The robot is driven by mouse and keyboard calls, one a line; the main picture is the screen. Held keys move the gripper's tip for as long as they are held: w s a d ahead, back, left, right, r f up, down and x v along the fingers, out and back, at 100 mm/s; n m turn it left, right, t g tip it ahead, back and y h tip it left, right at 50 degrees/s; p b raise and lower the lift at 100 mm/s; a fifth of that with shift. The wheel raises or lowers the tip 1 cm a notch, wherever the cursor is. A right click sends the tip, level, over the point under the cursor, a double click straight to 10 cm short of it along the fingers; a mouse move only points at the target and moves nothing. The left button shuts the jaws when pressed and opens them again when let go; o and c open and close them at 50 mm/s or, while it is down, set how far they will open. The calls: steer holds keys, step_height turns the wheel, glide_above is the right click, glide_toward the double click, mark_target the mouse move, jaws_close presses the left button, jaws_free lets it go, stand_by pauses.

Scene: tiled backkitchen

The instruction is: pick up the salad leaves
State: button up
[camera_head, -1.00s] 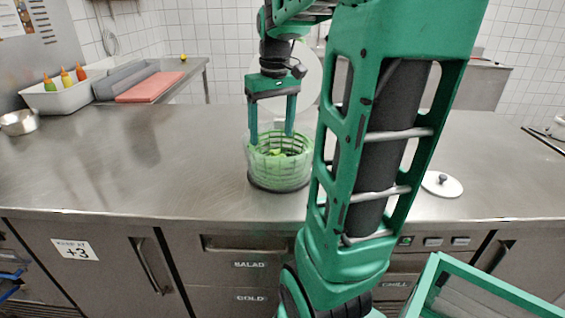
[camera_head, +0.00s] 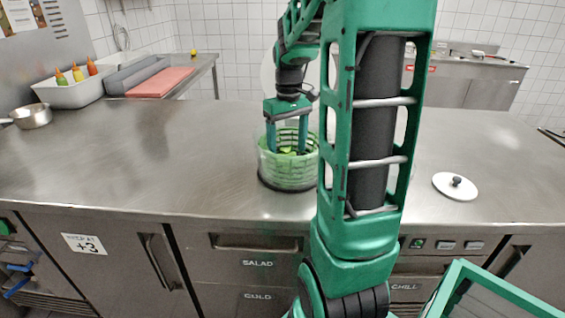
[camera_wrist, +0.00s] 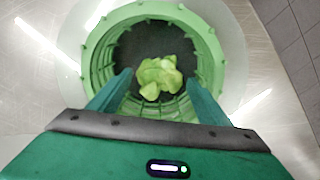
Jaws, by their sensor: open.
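The salad leaves (camera_wrist: 158,77) are a small light-green clump at the bottom of a green slatted basket (camera_wrist: 92,62) inside a clear bowl. In the head view the basket (camera_head: 285,172) stands on the steel counter and the leaves (camera_head: 290,150) show only partly through its rim. My gripper (camera_head: 287,150) points down into the basket with its two fingers apart. In the wrist view my gripper (camera_wrist: 157,82) has a finger on each side below the leaves, and nothing is held between them. I cannot tell whether the fingers touch the leaves.
A white lid (camera_head: 455,186) with a dark knob lies on the counter at right. At left are a saucepan (camera_head: 31,116), a white bin (camera_head: 72,92) with sauce bottles, and a red cutting board (camera_head: 160,82). The counter left of the basket is clear.

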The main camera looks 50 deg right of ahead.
mark_target(288, 153)
steer(key=shift+f, duration=1.8)
steer(key=c, duration=1.2)
steer(key=shift+o, duration=0.2)
steer(key=shift+r, duration=0.1)
